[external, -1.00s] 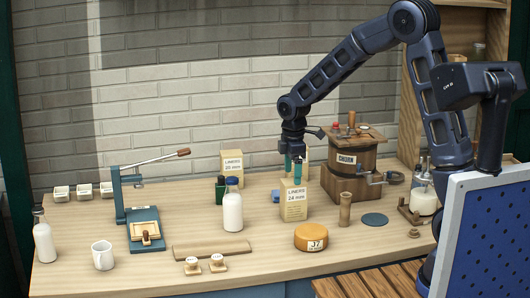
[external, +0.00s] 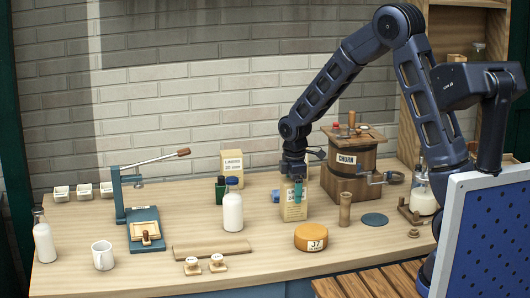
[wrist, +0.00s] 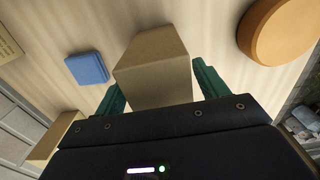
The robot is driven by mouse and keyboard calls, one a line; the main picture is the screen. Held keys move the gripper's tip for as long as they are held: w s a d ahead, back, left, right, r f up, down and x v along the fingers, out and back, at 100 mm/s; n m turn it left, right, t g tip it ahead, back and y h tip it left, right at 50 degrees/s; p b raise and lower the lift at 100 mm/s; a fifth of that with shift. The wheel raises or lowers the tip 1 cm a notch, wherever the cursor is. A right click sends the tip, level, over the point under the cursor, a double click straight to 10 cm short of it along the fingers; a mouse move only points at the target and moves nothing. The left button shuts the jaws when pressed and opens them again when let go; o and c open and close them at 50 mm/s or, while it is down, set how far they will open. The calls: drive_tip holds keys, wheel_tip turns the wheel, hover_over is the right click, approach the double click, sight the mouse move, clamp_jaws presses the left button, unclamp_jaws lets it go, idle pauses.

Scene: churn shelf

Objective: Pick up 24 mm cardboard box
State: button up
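The 24 mm cardboard box (external: 293,210) stands upright on the table in front of the churn. Its label is mostly covered by my gripper in the external view. My gripper (external: 293,194) points down at the box, with its teal fingers at the height of the box's upper part. In the wrist view the box (wrist: 155,65) lies between the two teal fingers (wrist: 160,88), one on each side. A gap shows beside the right finger, so the fingers look open. Contact on the left side is unclear.
A blue block (wrist: 87,68) lies beside the box. The 20 mm liners box (external: 232,165), a green bottle (external: 221,190) and a milk bottle (external: 233,209) stand to the left. An orange cheese wheel (external: 311,237), a wooden cylinder (external: 345,209) and the churn (external: 352,158) are close on the right.

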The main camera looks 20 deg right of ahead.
drive_tip(key=c, duration=0.9)
drive_tip(key=shift+r, duration=0.15)
